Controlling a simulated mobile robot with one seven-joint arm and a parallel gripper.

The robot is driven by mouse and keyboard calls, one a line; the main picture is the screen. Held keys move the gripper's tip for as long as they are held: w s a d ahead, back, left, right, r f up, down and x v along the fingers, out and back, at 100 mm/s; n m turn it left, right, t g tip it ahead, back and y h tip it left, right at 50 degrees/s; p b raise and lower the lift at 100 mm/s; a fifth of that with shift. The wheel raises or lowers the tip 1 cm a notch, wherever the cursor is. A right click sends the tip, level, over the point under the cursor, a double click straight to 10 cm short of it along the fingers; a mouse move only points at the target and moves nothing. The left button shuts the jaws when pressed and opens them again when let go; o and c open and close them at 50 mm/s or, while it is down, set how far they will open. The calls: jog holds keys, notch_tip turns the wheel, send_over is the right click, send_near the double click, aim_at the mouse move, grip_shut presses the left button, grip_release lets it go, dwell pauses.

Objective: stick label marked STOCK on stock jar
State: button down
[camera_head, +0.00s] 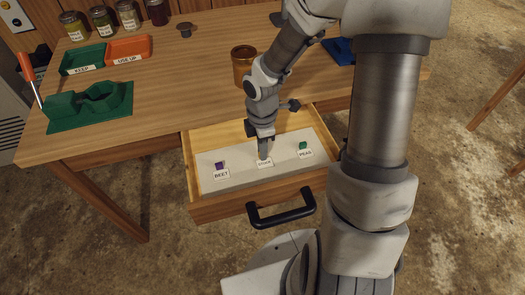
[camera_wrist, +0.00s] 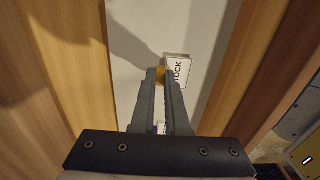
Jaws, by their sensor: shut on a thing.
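The STOCK label (camera_head: 264,162) is in the open drawer, a small white tag with dark letters. It shows in the wrist view (camera_wrist: 177,71), partly covered by my fingers. My gripper (camera_head: 263,153) points down into the drawer. In the wrist view its fingertips (camera_wrist: 161,76) are closed on a small yellow block at the label's edge. I cannot tell whether the label is lifted off the drawer's pale insert. A jar with amber-brown contents (camera_head: 243,66) stands upright on the table behind the drawer; no label shows on it.
The BEET label (camera_head: 221,174) with a purple block and the PEAS label (camera_head: 305,153) with a green block flank it in the drawer (camera_head: 200,215). Green KEEP (camera_head: 82,60) and orange USE UP (camera_head: 129,48) trays, a green fixture (camera_head: 90,105) and several jars (camera_head: 102,20) stand left.

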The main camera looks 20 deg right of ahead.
jog(key=r+p, duration=0.1)
jog(key=r, duration=0.2)
jog(key=r+p, duration=0.1)
jog(key=shift+s+d+r+p, duration=0.1)
jog(key=shift+d+r+p, duration=0.2)
jog(key=shift+r+p, duration=0.05)
jog(key=s+d+r+p, duration=0.5)
jog(key=s+d+r, duration=0.1)
jog(key=d, duration=0.3)
jog(key=w+a+r+m+p, duration=0.8)
jog(key=w+m, duration=0.3)
jog(key=m, duration=0.7)
jog(key=shift+w+a+p, duration=0.25)
jog(key=shift+a+p, duration=0.4)
jog(key=shift+a, duration=0.1)
jog(key=shift+r, duration=0.1)
